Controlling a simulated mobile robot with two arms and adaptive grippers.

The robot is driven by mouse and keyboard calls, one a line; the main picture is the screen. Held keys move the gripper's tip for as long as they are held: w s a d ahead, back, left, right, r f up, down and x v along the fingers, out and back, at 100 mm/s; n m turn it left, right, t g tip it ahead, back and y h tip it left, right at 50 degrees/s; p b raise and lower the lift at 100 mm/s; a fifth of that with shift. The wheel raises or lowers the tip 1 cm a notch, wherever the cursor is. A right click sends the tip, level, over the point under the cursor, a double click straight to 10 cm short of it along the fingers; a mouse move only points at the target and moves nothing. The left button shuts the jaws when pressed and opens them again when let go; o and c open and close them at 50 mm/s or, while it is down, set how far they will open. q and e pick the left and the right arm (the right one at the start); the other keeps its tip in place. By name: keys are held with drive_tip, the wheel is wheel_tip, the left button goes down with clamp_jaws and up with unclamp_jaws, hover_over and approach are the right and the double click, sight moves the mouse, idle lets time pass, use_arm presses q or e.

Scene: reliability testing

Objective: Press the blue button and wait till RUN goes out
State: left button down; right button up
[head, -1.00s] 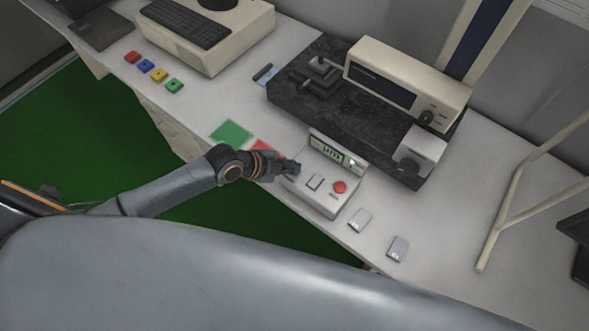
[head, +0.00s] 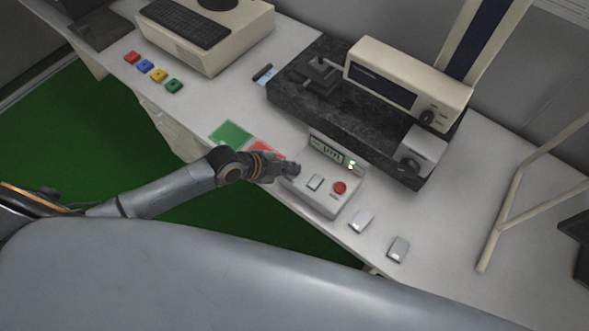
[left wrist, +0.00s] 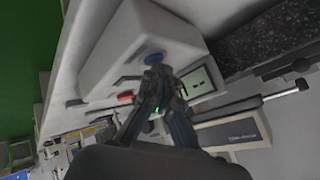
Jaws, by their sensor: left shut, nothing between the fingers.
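The blue button (left wrist: 154,58) shows in the left wrist view on the pale control box (head: 318,203), right at my left fingertips. In the head view the button is hidden behind my gripper. My left gripper (head: 294,170) is shut and empty, its tips (left wrist: 157,72) at the button; I cannot tell whether they press it. The box also carries a grey button (head: 315,182), a red button (head: 340,187) and a display (head: 326,150). Small lamps (head: 353,165) beside the display glow green and yellowish; their labels are too small to read. My right gripper is out of view.
A dark stone slab (head: 290,85) with a measuring instrument stands behind the box. Green (head: 231,133) and red (head: 266,149) mats lie left of it. Two small grey blocks (head: 361,222) (head: 398,249) lie to its right. Several coloured blocks (head: 159,75) lie farther left.

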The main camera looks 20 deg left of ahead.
use_arm(q)
drive_tip(key=shift+r+p, duration=0.55)
drive_tip(key=shift+r, duration=0.15)
